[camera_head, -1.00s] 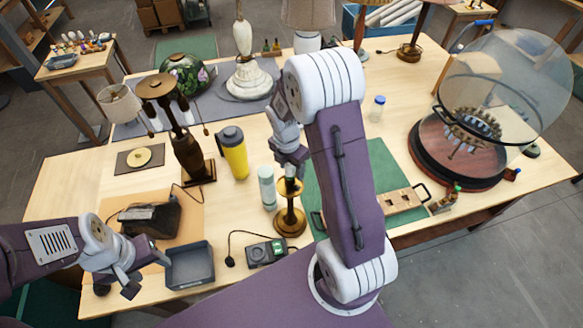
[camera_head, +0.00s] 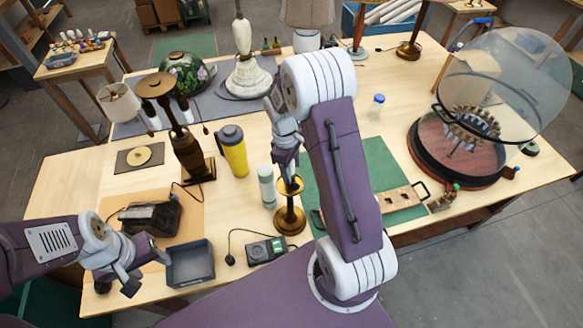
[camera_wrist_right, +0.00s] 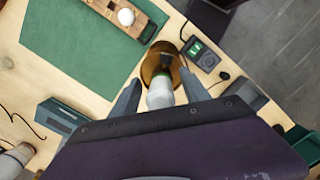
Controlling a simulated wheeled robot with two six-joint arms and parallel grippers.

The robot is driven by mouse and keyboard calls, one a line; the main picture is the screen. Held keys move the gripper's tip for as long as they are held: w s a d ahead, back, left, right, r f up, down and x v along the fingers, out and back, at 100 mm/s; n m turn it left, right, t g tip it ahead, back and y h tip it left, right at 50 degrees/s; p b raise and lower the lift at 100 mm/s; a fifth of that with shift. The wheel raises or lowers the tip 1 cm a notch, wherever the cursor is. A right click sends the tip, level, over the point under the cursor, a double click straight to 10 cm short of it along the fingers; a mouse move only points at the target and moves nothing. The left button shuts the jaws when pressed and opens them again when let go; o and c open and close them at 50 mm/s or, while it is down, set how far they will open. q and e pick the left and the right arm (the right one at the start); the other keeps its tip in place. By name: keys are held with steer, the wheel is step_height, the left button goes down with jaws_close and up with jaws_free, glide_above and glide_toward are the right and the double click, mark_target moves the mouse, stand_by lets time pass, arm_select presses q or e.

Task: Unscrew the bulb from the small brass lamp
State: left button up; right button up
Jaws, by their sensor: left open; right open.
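The small brass lamp (camera_head: 290,220) stands upright at the front of the table, its round base beside the green mat. My right gripper (camera_head: 287,174) is just above its top, pointing down, and hides the bulb in the head view. In the right wrist view, the pale bulb (camera_wrist_right: 160,93) shows between the open fingers of the right gripper (camera_wrist_right: 160,92), over the brass base (camera_wrist_right: 160,62). I cannot tell whether either finger touches it. My left gripper (camera_head: 130,278) is open and empty at the table's front left, beside the grey tray.
A pale bottle (camera_head: 267,187) stands close to the lamp's left. A tester (camera_head: 266,250), a grey tray (camera_head: 190,264) and a yellow flask (camera_head: 232,152) are nearby. A wooden block (camera_head: 400,198) lies on the green mat (camera_head: 385,160) to the right.

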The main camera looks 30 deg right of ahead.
jaws_close()
steer(key=n, duration=0.4)
steer(key=shift+w+d, duration=0.1)
steer(key=n, duration=0.4)
steer(key=shift+w+t+h, duration=0.1)
steer(key=shift+t+h, duration=0.2)
steer(key=shift+t, duration=0.1)
steer(key=shift+n, duration=0.9)
steer(key=n, duration=0.2)
steer(key=n+t, duration=0.1)
steer(key=n, duration=0.2)
steer(key=shift+w+n, duration=0.2)
steer(key=shift+n, duration=0.5)
